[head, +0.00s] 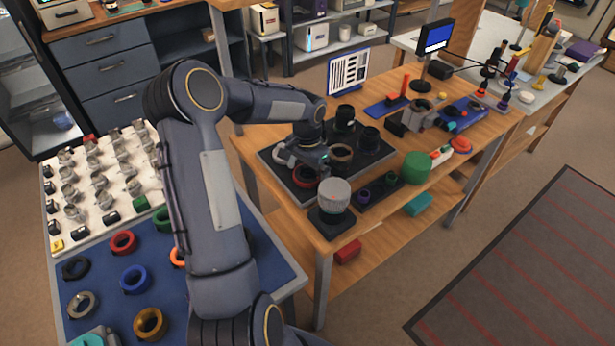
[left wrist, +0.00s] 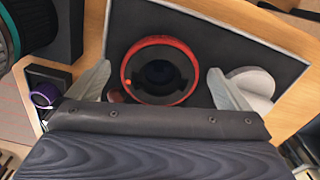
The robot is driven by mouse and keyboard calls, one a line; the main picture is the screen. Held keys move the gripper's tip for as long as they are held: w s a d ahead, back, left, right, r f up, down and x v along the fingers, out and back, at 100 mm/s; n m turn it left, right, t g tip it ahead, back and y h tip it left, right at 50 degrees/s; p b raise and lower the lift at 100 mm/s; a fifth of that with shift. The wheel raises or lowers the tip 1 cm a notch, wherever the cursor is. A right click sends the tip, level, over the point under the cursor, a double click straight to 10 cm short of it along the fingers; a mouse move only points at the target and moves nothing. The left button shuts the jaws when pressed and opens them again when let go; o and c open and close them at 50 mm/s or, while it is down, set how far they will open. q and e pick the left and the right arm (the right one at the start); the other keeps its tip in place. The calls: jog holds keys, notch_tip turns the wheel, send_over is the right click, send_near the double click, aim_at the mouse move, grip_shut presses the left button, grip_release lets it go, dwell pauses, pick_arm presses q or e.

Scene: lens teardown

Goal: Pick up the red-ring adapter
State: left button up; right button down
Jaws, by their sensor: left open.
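The red-ring adapter (left wrist: 178,50) is a black ring with a red outer band and a small orange-red dot. It lies on a dark mat, and in the head view the red-ring adapter (head: 303,177) is partly covered by my left gripper. My left gripper (left wrist: 160,88) is open, with one pale finger on each side of the adapter's near part. I cannot tell whether the fingers touch it. In the head view my left gripper (head: 308,164) is low over the mat. My right gripper is not in view.
The dark mat (head: 268,158) also holds several black lens parts. A grey-white cylinder (head: 334,194) on a black base stands at the near table edge. A white piece (left wrist: 252,85) lies right of the adapter. A blue board (head: 100,262) with coloured rings is at left.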

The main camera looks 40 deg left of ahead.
pick_arm(q)
jog(key=c, duration=1.1)
jog(key=shift+r, duration=0.1)
